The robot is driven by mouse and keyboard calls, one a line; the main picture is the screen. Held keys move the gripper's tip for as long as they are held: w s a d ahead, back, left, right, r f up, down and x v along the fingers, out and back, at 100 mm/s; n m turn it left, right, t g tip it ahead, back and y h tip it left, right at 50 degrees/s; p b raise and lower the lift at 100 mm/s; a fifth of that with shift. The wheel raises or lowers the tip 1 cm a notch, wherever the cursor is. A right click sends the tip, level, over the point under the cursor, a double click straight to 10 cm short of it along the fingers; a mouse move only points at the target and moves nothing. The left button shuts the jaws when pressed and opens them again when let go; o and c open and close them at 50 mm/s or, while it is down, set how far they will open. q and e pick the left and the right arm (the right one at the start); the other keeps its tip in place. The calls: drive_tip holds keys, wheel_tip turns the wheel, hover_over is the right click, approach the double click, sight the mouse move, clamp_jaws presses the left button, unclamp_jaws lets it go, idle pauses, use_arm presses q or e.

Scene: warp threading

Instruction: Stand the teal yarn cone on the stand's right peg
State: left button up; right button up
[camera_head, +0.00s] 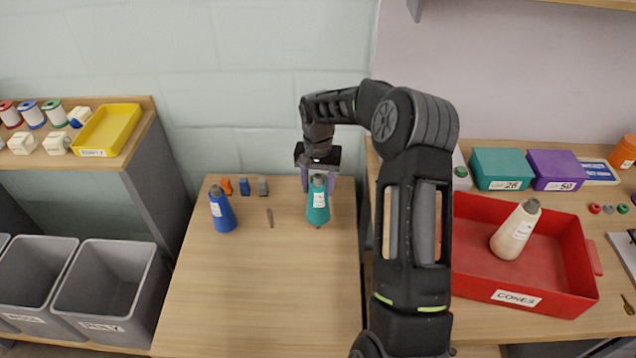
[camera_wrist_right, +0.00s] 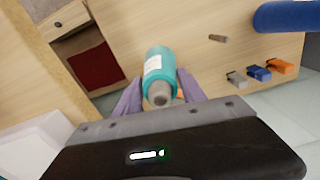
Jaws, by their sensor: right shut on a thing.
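The teal yarn cone (camera_head: 318,208) is upright at the wooden surface's right side, its grey tip up. My right gripper (camera_head: 319,184) is shut on it from behind. In the right wrist view, purple fingers (camera_wrist_right: 159,100) flank the teal cone (camera_wrist_right: 160,66). I cannot tell whether its base is on a peg or above the surface. A bare peg (camera_head: 270,218) stands left of the teal cone; it also shows in the right wrist view (camera_wrist_right: 218,38). A blue cone (camera_head: 222,212) stands farther left. My left gripper is not in view.
Small orange (camera_head: 226,186), blue (camera_head: 244,187) and grey (camera_head: 263,186) pieces sit behind the cones. The front of the wooden surface (camera_head: 265,300) is clear. A red bin (camera_head: 475,270) holding a cream cone (camera_head: 516,230) is at right, beyond my arm. Grey bins (camera_head: 110,285) are at left.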

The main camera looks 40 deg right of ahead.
drive_tip(key=shift+f+b, duration=1.05)
drive_tip(key=shift+f, duration=0.75)
drive_tip(key=shift+f+b, duration=0.5)
drive_tip(key=shift+f, duration=0.2)
drive_tip(key=o, duration=1.2)
drive_tip(key=shift+r, duration=0.1)
wheel_tip(320, 180, up, 8)
drive_tip(key=shift+f, duration=0.15)
